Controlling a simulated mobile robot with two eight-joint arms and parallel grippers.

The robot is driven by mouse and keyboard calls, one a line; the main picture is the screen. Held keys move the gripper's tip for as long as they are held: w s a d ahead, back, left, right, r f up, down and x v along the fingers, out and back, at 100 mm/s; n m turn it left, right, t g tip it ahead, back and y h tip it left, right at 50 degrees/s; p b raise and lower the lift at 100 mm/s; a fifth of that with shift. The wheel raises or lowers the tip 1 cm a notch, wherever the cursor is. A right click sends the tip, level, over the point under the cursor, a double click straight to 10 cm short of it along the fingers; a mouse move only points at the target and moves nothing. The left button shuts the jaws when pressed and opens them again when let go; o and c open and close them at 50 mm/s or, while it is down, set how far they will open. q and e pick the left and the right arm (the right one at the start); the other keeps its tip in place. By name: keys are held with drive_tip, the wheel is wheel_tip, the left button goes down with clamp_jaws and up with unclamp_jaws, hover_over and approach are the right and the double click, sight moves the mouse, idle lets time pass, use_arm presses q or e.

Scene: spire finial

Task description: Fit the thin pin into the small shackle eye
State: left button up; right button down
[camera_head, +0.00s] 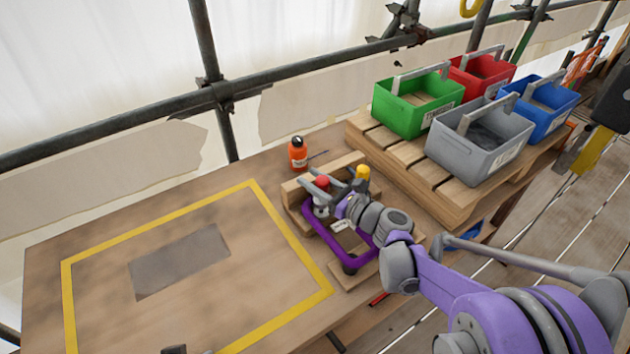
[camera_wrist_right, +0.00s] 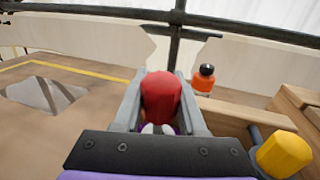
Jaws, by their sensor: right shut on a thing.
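My right gripper (camera_head: 320,184) is shut on a red-headed pin (camera_head: 322,182) at the wooden stand. In the right wrist view the red head (camera_wrist_right: 161,98) sits between the two grey fingers (camera_wrist_right: 160,100). The pin's shank is hidden below the head, so I cannot tell its thickness or whether its tip is in an eye. A yellow-headed pin (camera_head: 363,172) stands at the stand to the right; its head also shows in the right wrist view (camera_wrist_right: 284,153). A purple bow-shaped piece (camera_head: 323,235), seemingly a shackle, lies below the gripper. My left gripper shows at most as a dark scrap at the bottom edge.
An orange bottle (camera_head: 298,155) with a black cap stands behind the stand (camera_head: 292,190). Green (camera_head: 405,112), red (camera_head: 470,82), grey (camera_head: 480,148) and blue (camera_head: 553,112) crates sit on a pallet at right. The yellow-framed table area at left is mostly clear, with a grey patch.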

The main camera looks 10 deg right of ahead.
use_arm(q)
drive_tip(key=shift+s+d+r+p, duration=0.1)
drive_tip(key=shift+d+p, duration=0.05)
drive_tip(key=shift+p, duration=0.55)
drive_tip(key=shift+r, duration=0.15)
use_arm(e)
drive_tip(key=shift+w+r, duration=0.4)
drive_tip(key=shift+r, duration=0.45)
use_arm(q)
drive_tip(key=shift+r, duration=0.1)
drive_tip(key=shift+r+p, duration=0.2)
drive_tip(key=shift+p, duration=0.1)
use_arm(e)
drive_tip(key=shift+s+g, duration=0.1)
drive_tip(key=shift+g, duration=0.2)
use_arm(q)
drive_tip(key=shift+f+b, duration=0.6)
use_arm(e)
drive_tip(key=shift+f, duration=0.65)
